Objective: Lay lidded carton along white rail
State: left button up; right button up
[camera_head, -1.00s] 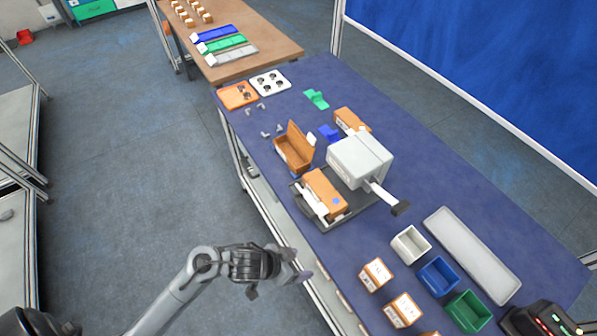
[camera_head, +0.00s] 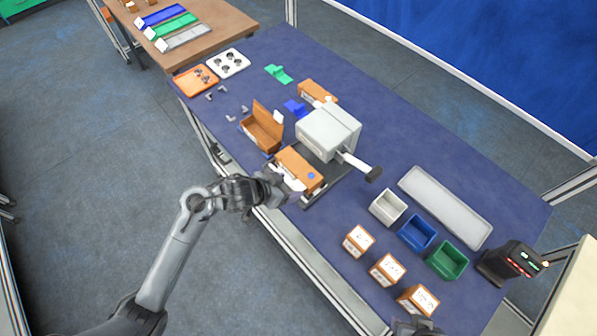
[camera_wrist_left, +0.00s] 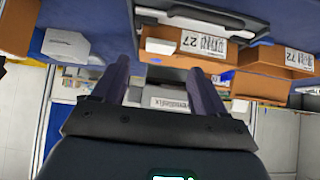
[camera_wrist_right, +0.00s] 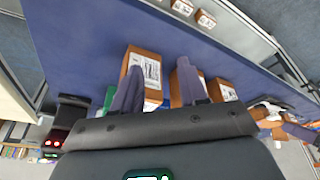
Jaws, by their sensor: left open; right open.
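The closed orange-brown lidded carton (camera_head: 299,168) lies on a dark plate beside the grey-white machine. A white strip, apparently the white rail (camera_head: 284,180), runs along its near side. In the left wrist view the carton (camera_wrist_left: 185,46) shows a printed label, and a white bar (camera_wrist_left: 190,21) crosses above it. My left gripper (camera_head: 287,187) is open and empty at the carton's near side; its fingers (camera_wrist_left: 161,68) point toward the carton. Whether they touch it I cannot tell. My right gripper (camera_wrist_right: 159,70) is open, with small labelled cartons beyond its fingers; in the head view only part of it shows at the bottom edge.
The machine (camera_head: 328,134) has a handle (camera_head: 365,170) reaching right. An open carton (camera_head: 262,131) stands left of the plate. Small cartons (camera_head: 387,269), white (camera_head: 388,207), blue (camera_head: 417,233) and green (camera_head: 447,260) bins and a long grey tray (camera_head: 446,208) stand to the right.

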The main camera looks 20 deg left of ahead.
aim_at(298, 186)
pick_arm(q)
jog(key=x, duration=0.1)
jog(key=b+x, duration=0.1)
jog(key=x, duration=0.1)
jog(key=shift+s+f, duration=0.1)
jog(key=shift+f, duration=0.4)
pick_arm(e)
jog(key=shift+d+f, duration=0.1)
jog(key=shift+f, duration=0.75)
pick_arm(q)
jog(key=shift+w+d+f+b, duration=0.25)
jog(key=shift+w+f+b, duration=0.1)
jog(key=shift+w, duration=0.05)
pick_arm(e)
jog(key=shift+w+f, duration=0.1)
jog(key=shift+f, duration=0.05)
pick_arm(q)
grip_shut()
